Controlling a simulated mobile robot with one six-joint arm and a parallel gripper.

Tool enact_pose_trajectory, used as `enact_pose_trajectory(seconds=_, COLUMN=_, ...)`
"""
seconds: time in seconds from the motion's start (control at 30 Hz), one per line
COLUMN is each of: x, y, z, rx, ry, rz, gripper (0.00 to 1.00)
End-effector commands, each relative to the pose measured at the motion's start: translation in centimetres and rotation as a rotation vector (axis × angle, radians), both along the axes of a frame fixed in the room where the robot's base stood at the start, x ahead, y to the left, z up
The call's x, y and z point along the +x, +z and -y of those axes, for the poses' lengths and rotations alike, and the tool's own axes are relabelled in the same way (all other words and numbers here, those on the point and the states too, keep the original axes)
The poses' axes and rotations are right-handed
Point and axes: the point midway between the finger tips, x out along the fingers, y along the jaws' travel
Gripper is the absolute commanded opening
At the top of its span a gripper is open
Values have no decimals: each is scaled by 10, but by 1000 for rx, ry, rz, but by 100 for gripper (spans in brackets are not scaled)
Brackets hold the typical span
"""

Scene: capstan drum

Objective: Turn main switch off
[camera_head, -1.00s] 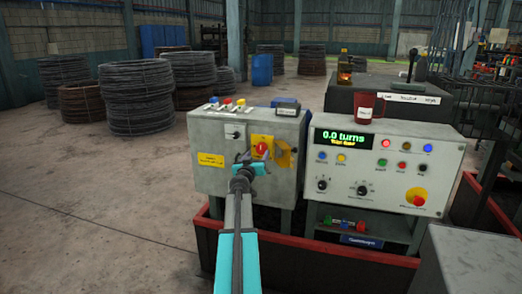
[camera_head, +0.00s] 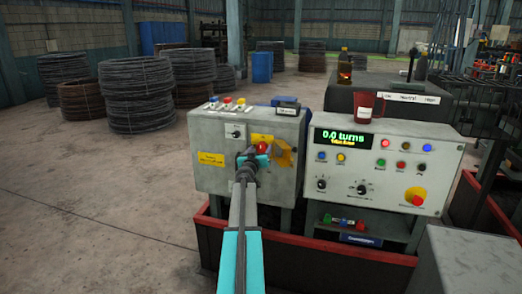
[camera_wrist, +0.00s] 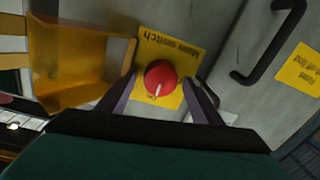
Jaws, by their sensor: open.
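The main switch is a red round knob (camera_wrist: 160,78) with a white pointer mark, on a yellow plate (camera_wrist: 172,47) lettered "Main switch". In the wrist view the mark points down and slightly left. In the head view the red knob (camera_head: 262,147) is partly hidden behind my gripper (camera_head: 250,160). My gripper (camera_wrist: 160,95) is open, with one finger on each side of the knob; I cannot tell whether they touch it. A translucent amber cover (camera_wrist: 80,70) stands swung aside to the left of the knob in the wrist view; it also shows in the head view (camera_head: 285,155).
The switch is on a grey cabinet (camera_head: 215,175) with a black handle (camera_wrist: 275,40). A control panel (camera_head: 385,170) reading "0.0 turns" stands to the right, with a red mug (camera_head: 366,107) on top. A red-rimmed trough (camera_head: 340,253) runs below. Wire coils stand behind left.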

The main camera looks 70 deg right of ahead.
Motion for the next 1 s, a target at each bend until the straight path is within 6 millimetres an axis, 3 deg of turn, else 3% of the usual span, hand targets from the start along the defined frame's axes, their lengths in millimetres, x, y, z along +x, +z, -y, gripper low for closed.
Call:
enact_pose_trajectory(seconds=0.2, x=0, y=0, z=0, rx=0, ry=0, rz=0, gripper=60)
enact_pose_trajectory(seconds=0.47, x=0, y=0, z=0, rx=0, ry=0, rz=0, gripper=18)
enact_pose_trajectory(seconds=1.0, x=0, y=-1, z=-1, rx=-4, ry=0, rz=-74, gripper=19)
